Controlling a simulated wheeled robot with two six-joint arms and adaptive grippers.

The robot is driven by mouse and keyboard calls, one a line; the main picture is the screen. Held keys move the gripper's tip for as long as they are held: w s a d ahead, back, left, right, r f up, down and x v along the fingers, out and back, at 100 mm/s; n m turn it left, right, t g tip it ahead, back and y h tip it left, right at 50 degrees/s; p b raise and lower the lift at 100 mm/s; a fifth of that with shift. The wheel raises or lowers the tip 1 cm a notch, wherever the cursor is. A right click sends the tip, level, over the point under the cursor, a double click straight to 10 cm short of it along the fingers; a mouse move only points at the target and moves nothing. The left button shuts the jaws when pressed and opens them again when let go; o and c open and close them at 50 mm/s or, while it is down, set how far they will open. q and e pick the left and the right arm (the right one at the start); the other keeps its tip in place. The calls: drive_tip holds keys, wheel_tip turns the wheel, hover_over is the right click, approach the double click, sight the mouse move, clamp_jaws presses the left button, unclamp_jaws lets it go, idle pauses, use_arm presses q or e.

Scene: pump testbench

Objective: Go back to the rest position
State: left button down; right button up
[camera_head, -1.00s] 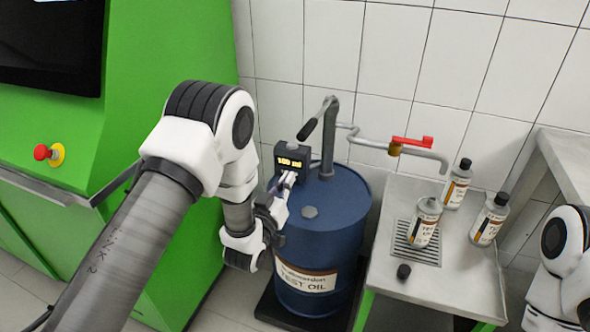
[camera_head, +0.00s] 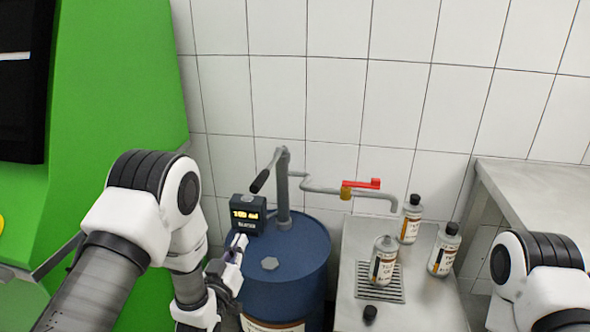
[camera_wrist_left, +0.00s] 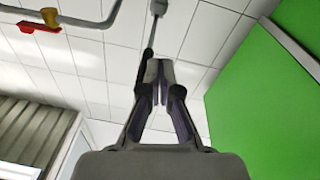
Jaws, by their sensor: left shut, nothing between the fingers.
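My left gripper (camera_head: 238,245) is at the near side of the dark meter box (camera_head: 246,226) with a lit yellow readout, over the left part of the blue oil drum's top (camera_head: 305,250). Its fingers are shut and empty. From the head view I cannot tell whether the fingertips touch the box. In the left wrist view the closed fingers (camera_wrist_left: 159,72) point up the picture toward the white tiled wall, with nothing between them. My right arm shows at the lower right of the head view, but its gripper is out of view.
The pump lever (camera_head: 268,171) and pipe with a red valve handle (camera_head: 362,184) rise behind the drum. A metal bench (camera_head: 425,306) at right holds several bottles, one open on the drain grate (camera_head: 394,295), and a black cap (camera_head: 370,313). A green cabinet (camera_head: 110,90) stands left.

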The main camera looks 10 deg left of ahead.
use_arm(q)
drive_tip(key=s+a+f+g+y+p, duration=0.1)
drive_tip(key=s+a+f+g+p, duration=0.25)
drive_tip(key=s+f+g, duration=1.25)
drive_tip(key=s+f, duration=0.2)
drive_tip(key=s, duration=0.7)
drive_tip(key=s+f+g, duration=0.3)
drive_tip(key=s+f, duration=0.1)
drive_tip(key=s, duration=0.8)
drive_tip(key=shift+d+m, duration=0.25)
drive_tip(key=shift+m, duration=0.15)
drive_tip(key=shift+y, duration=0.3)
